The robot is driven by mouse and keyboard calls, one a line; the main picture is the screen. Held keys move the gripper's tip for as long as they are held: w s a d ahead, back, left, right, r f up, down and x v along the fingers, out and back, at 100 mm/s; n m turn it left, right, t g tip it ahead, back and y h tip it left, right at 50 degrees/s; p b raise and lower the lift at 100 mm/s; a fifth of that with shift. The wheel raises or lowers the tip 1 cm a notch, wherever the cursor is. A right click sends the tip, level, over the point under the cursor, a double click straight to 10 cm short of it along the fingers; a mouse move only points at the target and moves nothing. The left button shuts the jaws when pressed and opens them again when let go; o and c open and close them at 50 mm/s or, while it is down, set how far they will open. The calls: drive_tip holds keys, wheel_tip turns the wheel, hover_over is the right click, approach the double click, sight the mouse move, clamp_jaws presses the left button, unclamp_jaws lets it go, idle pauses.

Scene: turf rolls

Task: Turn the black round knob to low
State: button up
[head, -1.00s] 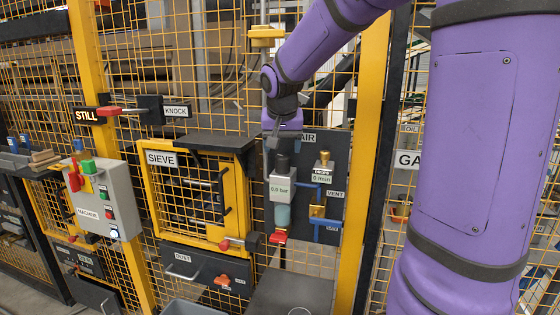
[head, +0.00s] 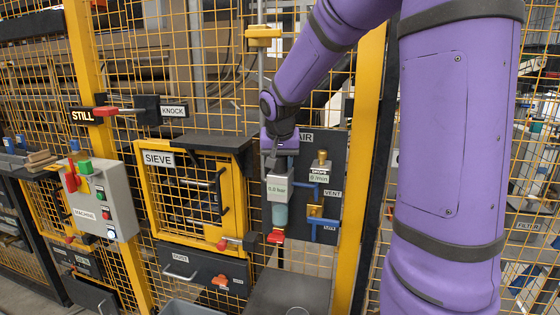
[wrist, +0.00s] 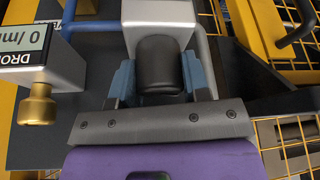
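The black round knob (wrist: 159,65) stands on top of the grey regulator block (head: 280,187) on the dark AIR panel (head: 304,170). In the wrist view the knob is upright between the two blue-grey fingers of my gripper (wrist: 159,77), one on each side. The fingers are open around it and very near its sides; I cannot tell whether they touch. In the head view my gripper (head: 271,160) is just above the block and hides most of the knob. The block's small display appears to read about 0.0 bar.
Right of the block is a brass knob (wrist: 37,105) over a DROPS display, with blue pipes and a VENT label beside it. The yellow-framed SIEVE door (head: 150,195) is left. Yellow mesh fence surrounds the panel.

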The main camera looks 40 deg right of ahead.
drive_tip(key=shift+n, duration=0.3)
drive_tip(key=shift+n+t+y, duration=0.2)
drive_tip(key=shift+n+y, duration=0.35)
drive_tip(key=shift+n, duration=0.75)
drive_tip(key=shift+n+t+y, duration=0.2)
drive_tip(key=shift+n+y, duration=0.35)
drive_tip(key=shift+n, duration=0.75)
drive_tip(key=o, duration=0.9)
drive_tip(key=shift+o, duration=0.2)
